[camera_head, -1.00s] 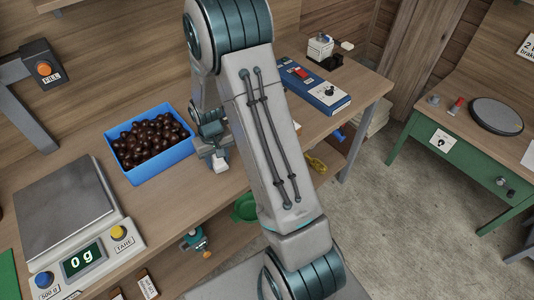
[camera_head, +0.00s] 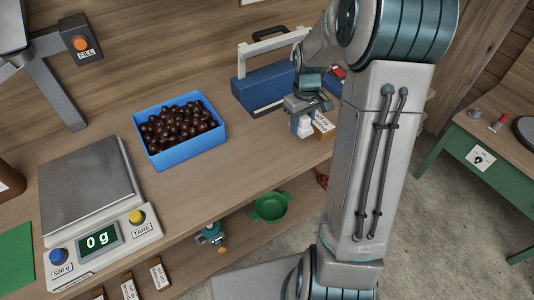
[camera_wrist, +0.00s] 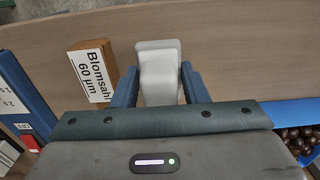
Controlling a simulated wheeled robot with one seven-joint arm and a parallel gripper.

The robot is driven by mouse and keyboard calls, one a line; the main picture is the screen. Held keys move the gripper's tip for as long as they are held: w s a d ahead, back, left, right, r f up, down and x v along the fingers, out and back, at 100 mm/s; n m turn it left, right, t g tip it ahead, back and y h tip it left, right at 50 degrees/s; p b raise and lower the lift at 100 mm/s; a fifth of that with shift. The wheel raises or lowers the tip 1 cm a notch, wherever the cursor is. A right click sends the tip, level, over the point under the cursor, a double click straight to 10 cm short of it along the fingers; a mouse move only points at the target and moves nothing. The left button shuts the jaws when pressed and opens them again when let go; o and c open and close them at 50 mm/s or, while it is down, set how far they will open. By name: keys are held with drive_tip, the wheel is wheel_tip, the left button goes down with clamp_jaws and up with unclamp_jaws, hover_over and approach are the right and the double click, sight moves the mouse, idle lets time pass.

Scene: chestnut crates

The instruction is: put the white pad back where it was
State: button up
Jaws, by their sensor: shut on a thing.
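The white pad (camera_wrist: 158,62) is a small pale block held between the two blue-grey fingers of my gripper (camera_wrist: 160,88) in the wrist view. In the head view my gripper (camera_head: 303,108) points down over the right part of the wooden bench, and the white pad (camera_head: 304,127) shows below its fingers. The pad is close to the bench top; I cannot tell whether it touches. A wooden block labelled "Blomsahl 60 µm" (camera_wrist: 93,73) stands just beside it, and also shows in the head view (camera_head: 323,124).
A blue crate of chestnuts (camera_head: 190,155) stands left of my gripper. A blue device with a grey handle (camera_head: 262,88) is behind it. A scale (camera_head: 90,185) reading 0 g stands at the left. A green bowl (camera_head: 270,208) is on the lower shelf. Bench between crate and gripper is clear.

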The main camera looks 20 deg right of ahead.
drive_tip(key=p, duration=0.2)
hover_over(267, 156)
wheel_tip(267, 156, down, 6)
drive_tip(key=shift+f, duration=2.05)
drive_tip(key=shift+f, duration=0.25)
drive_tip(key=o, duration=0.9)
drive_tip(key=shift+r, duration=0.1)
drive_tip(key=shift+o, duration=0.2)
